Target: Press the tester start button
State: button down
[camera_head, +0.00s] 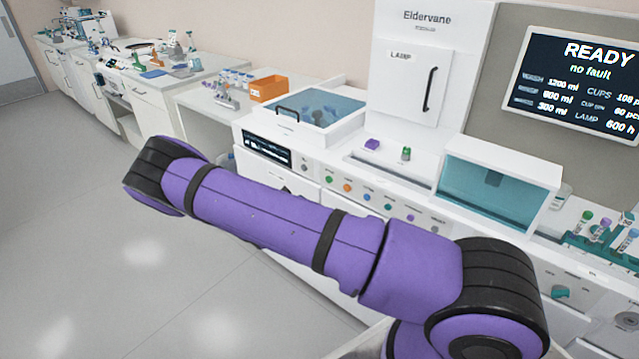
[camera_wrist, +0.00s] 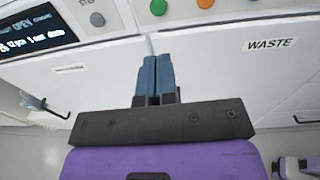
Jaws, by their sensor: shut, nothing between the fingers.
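The tester (camera_head: 415,170) is the white bench machine, and its front panel carries a row of coloured round buttons. A green button (camera_head: 329,179) sits near the left of that row, with an orange button (camera_head: 347,188) to its right. In the wrist view the green button (camera_wrist: 158,7) is at the top edge, just beyond my fingertips. I cannot read a start label on either one. My gripper (camera_wrist: 156,60) is shut and empty, its blue fingers together, pointing toward the green button and apparently apart from it. In the head view my arm hides the gripper.
A grey button (camera_wrist: 97,19) marked STOP lies left of the green one, beside a small dark display (camera_wrist: 37,32). A cabinet front marked WASTE (camera_wrist: 270,44) is below the panel. Open floor (camera_head: 80,240) lies at left.

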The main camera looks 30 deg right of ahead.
aim_at(328, 180)
jog(key=shift+f, duration=0.1)
dwell(0.3)
jog(key=x, duration=1.3)
jog(key=shift+w+d, duration=0.3)
jog(key=shift+d, duration=0.05)
jog(key=shift+d, duration=0.1)
